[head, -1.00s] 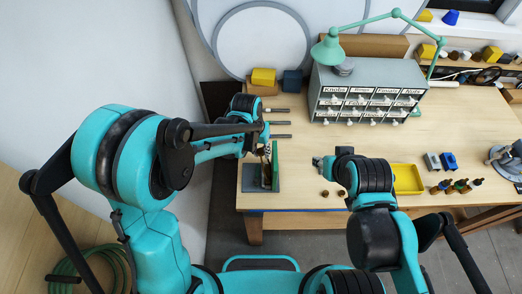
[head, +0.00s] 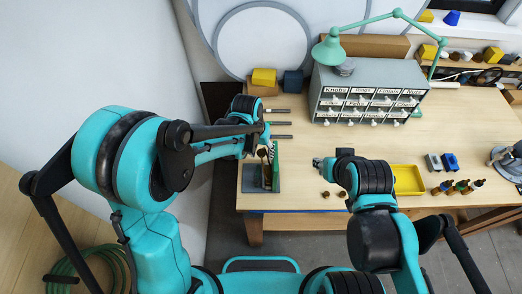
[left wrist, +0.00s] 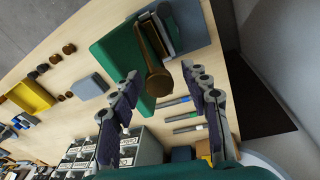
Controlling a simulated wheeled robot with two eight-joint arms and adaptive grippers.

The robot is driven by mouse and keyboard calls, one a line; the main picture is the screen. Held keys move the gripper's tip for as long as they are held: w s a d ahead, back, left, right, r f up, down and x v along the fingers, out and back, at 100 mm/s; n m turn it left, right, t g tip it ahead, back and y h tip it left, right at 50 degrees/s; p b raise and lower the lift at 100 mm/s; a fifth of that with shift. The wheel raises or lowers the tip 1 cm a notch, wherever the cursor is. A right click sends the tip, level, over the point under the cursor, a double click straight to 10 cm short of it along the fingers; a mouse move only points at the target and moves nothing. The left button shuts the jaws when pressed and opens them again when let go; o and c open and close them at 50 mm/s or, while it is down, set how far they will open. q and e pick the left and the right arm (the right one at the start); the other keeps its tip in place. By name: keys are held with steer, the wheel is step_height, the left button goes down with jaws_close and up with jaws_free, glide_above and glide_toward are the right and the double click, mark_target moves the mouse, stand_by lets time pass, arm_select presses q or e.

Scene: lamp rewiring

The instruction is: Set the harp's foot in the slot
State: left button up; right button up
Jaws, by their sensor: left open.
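A grey-blue stand (head: 254,184) with an upright green panel (head: 277,155) is at the table's left front edge. In the left wrist view, the green panel (left wrist: 118,52) stands beside a brass-brown part (left wrist: 152,55) with a round flared end toward the camera. I cannot tell if this part is the harp; its foot and the slot are hidden. My left gripper (head: 266,147) is above the stand. In the left wrist view its fingers (left wrist: 166,85) are spread apart, with the flared end near the gap between their tips. My right gripper (head: 318,162) is over the front of the table; its jaws are unclear.
A grey drawer cabinet (head: 365,95) with a green lamp stands at the back. A yellow tray (head: 408,180) and small brown knobs (head: 326,194) are to the right. The table between stand and cabinet is mostly clear.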

arm_select(q)
step_height(320, 180, up, 12)
steer(key=a, duration=0.1)
steer(key=shift+s+a, duration=0.35)
steer(key=shift+a, duration=0.05)
step_height(320, 180, up, 9)
steer(key=p, duration=0.6)
steer(key=shift+s+a+p, duration=0.2)
steer(key=shift+a+p, duration=0.1)
steer(key=shift+a, duration=0.15)
steer(key=shift+f, duration=0.15)
steer(key=s+a+f+n+t+b, duration=0.1)
steer(key=s+a+f+t+b, duration=0.1)
steer(key=a+f+b, duration=0.3)
steer(key=s+a+f+n+t+y+b, duration=0.1)
steer(key=s+a+f+b, duration=0.4)
steer(key=f+b, duration=0.9)
steer(key=s+a+f+t+b, duration=0.3)
steer(key=s+a+f+b, duration=0.1)
steer(key=f+b, duration=0.6)
steer(key=shift+a+f+n+y+b, duration=0.15)
steer(key=shift+a+n+y+b, duration=0.2)
steer(key=shift+a+b, duration=0.2)
